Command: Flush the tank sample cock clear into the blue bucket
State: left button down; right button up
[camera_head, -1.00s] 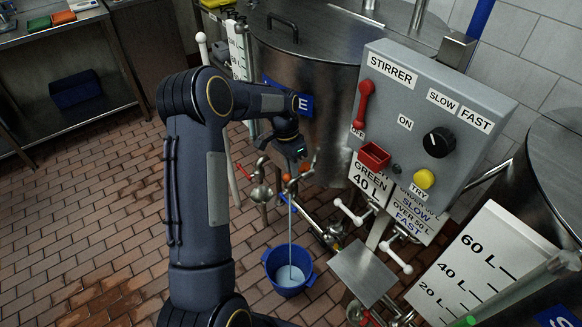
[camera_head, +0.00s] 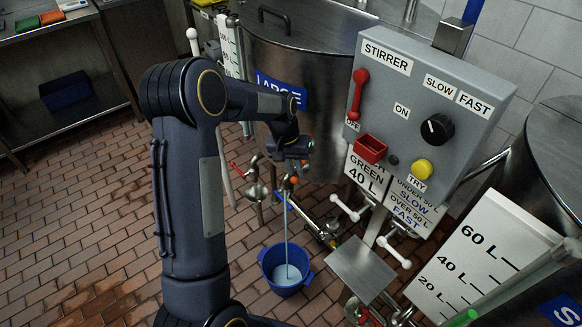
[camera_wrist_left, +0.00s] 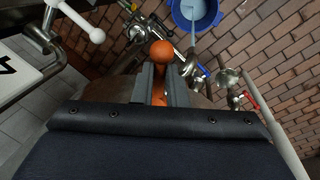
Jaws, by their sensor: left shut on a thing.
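My left gripper (camera_head: 292,165) is at the front of the large steel tank (camera_head: 318,120). In the left wrist view its two fingers (camera_wrist_left: 161,84) are shut around an orange cock handle (camera_wrist_left: 162,52), whose round end sticks out past them. A pale stream (camera_head: 287,225) falls from the cock into the blue bucket (camera_head: 267,268). The bucket stands upright on the floor and holds pale liquid. It also shows in the left wrist view (camera_wrist_left: 178,14). The cock's body is mostly hidden behind the gripper. My right gripper is not in view.
A grey stirrer panel (camera_head: 400,100) stands right of the tank, with white-handled valves (camera_head: 345,208) and a small steel plate (camera_head: 360,268) below. A red-handled valve (camera_head: 256,190) is left of the cock. Open tiled floor lies to the left.

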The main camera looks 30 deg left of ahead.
pick_arm(q)
jog(key=shift+w+d+f+n+t+y+p, duration=0.1)
jog(key=shift+w+d+n+t+y+p, duration=0.2)
jog(key=shift+d+n, duration=0.95)
jog(key=shift+w+d+n+t+y+p, duration=0.15)
jog(key=shift+w+n, duration=0.25)
jog(key=shift+n, duration=1.8)
jog(key=shift+w+d+f+n+t+y+p, duration=0.25)
jog(key=shift+d+n, duration=0.55)
jog(key=shift+n, duration=0.95)
jog(key=shift+w+d+r, duration=0.1)
jog(key=shift+r, duration=0.05)
jog(key=c, duration=1.8)
grip_release()
jog(key=o, duration=0.3)
jog(key=shift+w+r, duration=0.1)
jog(key=shift+o, duration=0.2)
notch_tip(320, 180, up, 8)
jog(key=s, duration=0.1)
jog(key=shift+s+a, duration=0.15)
jog(key=shift+a, duration=0.2)
